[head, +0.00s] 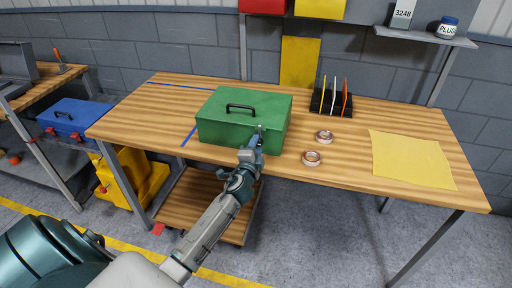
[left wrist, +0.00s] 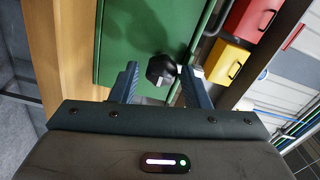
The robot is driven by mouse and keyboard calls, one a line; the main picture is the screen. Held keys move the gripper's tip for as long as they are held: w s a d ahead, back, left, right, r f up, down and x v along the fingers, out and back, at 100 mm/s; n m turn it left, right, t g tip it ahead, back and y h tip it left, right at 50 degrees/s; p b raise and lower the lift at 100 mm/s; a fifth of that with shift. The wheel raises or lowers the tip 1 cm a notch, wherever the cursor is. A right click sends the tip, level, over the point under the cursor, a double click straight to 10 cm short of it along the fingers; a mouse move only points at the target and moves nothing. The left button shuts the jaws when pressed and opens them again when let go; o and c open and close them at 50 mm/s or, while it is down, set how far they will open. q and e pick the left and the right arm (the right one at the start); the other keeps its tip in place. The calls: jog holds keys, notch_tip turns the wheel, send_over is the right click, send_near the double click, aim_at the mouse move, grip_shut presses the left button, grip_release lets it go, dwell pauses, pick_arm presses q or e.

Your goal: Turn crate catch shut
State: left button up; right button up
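A green crate (head: 225,125) with a black top handle stands closed on the wooden workbench (head: 370,165). My left gripper (head: 257,140) is at the crate's front face, near its right side. In the left wrist view the crate (left wrist: 130,40) fills the upper middle. A dark knob-like catch (left wrist: 161,69) on the crate sits between the fingertips of my left gripper (left wrist: 158,82). The fingers are apart, with visible space beside the catch. In the head view the gripper mostly hides the catch. My right gripper is not in view.
Two copper-coloured rings (head: 324,136) lie right of the crate, near a black rack (head: 331,103) with coloured upright pieces. A yellow sheet (head: 410,160) lies at the bench's right. Blue tape lines (head: 188,136) mark the bench left of the crate.

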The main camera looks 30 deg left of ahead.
pick_arm(q)
jog(key=shift+o, duration=0.6)
jog(key=b+v, duration=0.2)
jog(key=v, duration=0.8)
jog(key=shift+s+b, duration=0.3)
jog(key=shift+s, duration=0.1)
